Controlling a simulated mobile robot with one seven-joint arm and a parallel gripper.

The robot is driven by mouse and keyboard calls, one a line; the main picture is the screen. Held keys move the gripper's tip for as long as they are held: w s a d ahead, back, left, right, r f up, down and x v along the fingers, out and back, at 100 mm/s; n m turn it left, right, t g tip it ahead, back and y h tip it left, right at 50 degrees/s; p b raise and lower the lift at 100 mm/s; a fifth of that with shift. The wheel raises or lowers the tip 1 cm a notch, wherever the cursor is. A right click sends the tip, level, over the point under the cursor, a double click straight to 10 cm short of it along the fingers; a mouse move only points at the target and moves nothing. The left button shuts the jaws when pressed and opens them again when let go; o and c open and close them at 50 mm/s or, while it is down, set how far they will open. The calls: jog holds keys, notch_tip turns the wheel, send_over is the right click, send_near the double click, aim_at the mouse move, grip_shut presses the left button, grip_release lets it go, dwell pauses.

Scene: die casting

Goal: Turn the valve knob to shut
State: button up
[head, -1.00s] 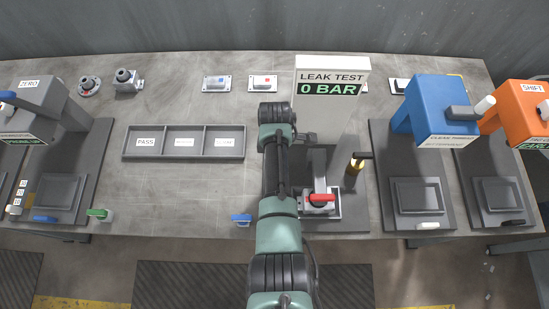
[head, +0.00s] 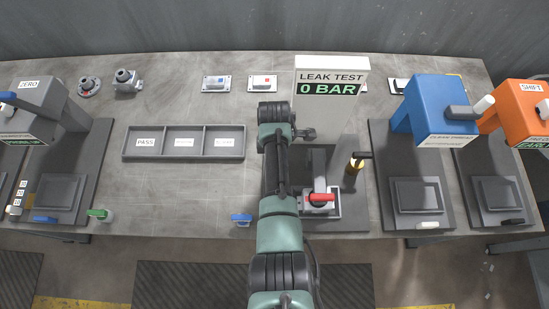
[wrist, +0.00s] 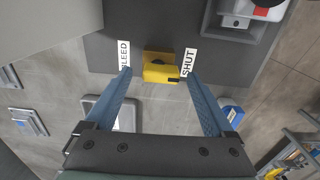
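The yellow valve knob (wrist: 160,68) shows in the wrist view, on the dark base plate between a BLEED label (wrist: 124,56) and a SHUT label (wrist: 188,63). Its wider end points toward my gripper, and a small dark mark shows on it. My gripper (wrist: 159,75) is open, with one blue finger on each side of the knob. Both fingertips appear apart from it. In the head view my arm covers the knob and my gripper. The leak test stand (head: 332,92) reads 0 BAR.
A blue-handled piece (head: 241,219) sits at the table's front edge. A three-compartment tray (head: 184,155) lies left. Blue (head: 437,105) and orange (head: 518,112) machines stand right.

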notch_tip(320, 180, up, 13)
dwell(0.8)
dwell(0.4)
jog(key=w+r+m+t, duration=0.3)
jog(key=w+r+t, duration=0.25)
jog(key=r, duration=0.35)
jog(key=w+r+m+t, duration=0.35)
jog(key=w+r, duration=0.25)
jog(key=r, duration=0.3)
notch_tip(320, 180, up, 19)
jog(key=m+t, duration=0.4)
jog(key=t, duration=0.3)
jog(key=s+r+m+t, duration=0.4)
jog(key=s+r, duration=0.5)
jog(key=r, duration=0.4)
jog(key=s+r+m+t, duration=0.3)
jog(key=s+r+t, duration=0.4)
jog(key=r, duration=0.6)
jog(key=shift+s+d+m, duration=0.2)
jog(key=shift+s+m, duration=0.15)
jog(key=shift+s, duration=0.65)
